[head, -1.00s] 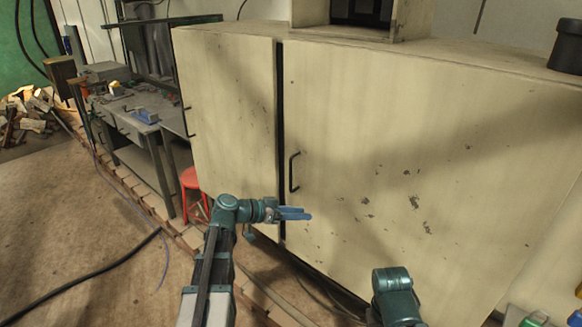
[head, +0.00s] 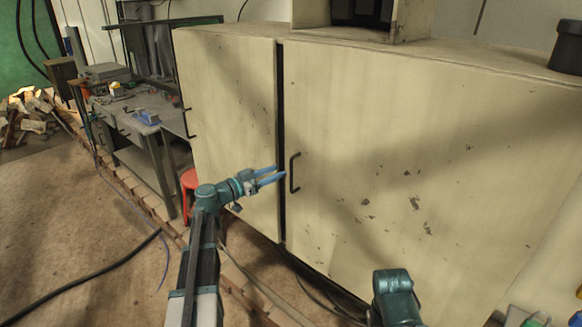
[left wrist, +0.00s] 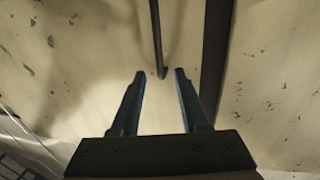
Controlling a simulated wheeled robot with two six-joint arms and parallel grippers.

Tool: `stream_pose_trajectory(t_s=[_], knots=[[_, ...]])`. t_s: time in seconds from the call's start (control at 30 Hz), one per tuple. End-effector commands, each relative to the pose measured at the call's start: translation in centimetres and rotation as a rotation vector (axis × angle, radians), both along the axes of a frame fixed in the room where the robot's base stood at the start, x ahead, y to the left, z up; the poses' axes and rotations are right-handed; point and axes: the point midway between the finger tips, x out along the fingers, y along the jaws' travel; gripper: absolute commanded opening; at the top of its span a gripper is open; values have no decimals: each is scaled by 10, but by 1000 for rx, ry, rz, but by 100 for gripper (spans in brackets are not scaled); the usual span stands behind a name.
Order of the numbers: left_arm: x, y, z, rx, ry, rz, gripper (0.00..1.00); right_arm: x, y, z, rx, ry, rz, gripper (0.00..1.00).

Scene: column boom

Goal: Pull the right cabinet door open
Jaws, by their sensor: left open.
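The right cabinet door (head: 400,150) is a large cream panel with chipped paint and looks closed. Its black bar handle (head: 293,172) stands upright near the door's left edge. My left gripper (head: 280,173) is open and empty, with blue fingers pointing at the handle from the left, a little short of it. In the left wrist view the handle (left wrist: 156,35) runs down to between the open fingertips (left wrist: 160,73); I cannot tell whether they touch it. My right gripper is not in view; only part of my right arm shows at the bottom.
The left cabinet door (head: 228,110) stands beside a dark vertical gap (head: 281,120). A red stool (head: 189,182) and a grey workbench (head: 140,125) are at the left. Cables lie on the floor. A black container (head: 567,48) stands on the cabinet top.

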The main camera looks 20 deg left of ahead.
Motion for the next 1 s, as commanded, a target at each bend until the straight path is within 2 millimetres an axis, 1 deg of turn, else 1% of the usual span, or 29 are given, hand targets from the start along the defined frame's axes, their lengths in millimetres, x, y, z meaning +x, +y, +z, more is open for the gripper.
stream_pose_trajectory(t_s=[0.03, 0.1, 0.2, 0.33, 0.5, 0.83, 0.97, 1.0], knots=[[11, -6, 0, 0, 0, -2, 45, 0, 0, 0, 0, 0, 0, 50], [22, -13, 0, 0, 0, -3, 45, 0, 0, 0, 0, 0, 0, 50], [36, -22, 0, 0, 0, -3, 45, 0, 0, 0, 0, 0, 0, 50], [48, -30, 0, 0, 0, -1, 45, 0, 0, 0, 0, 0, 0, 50], [56, -36, 0, 0, 0, 0, 45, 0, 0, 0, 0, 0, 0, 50], [57, -37, 0, 1, 1, 0, 45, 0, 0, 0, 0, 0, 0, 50], [57, -37, 0, 1, 1, 0, 21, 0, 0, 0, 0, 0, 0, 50], [57, -37, 0, 1, 1, 0, 14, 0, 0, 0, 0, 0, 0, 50]])
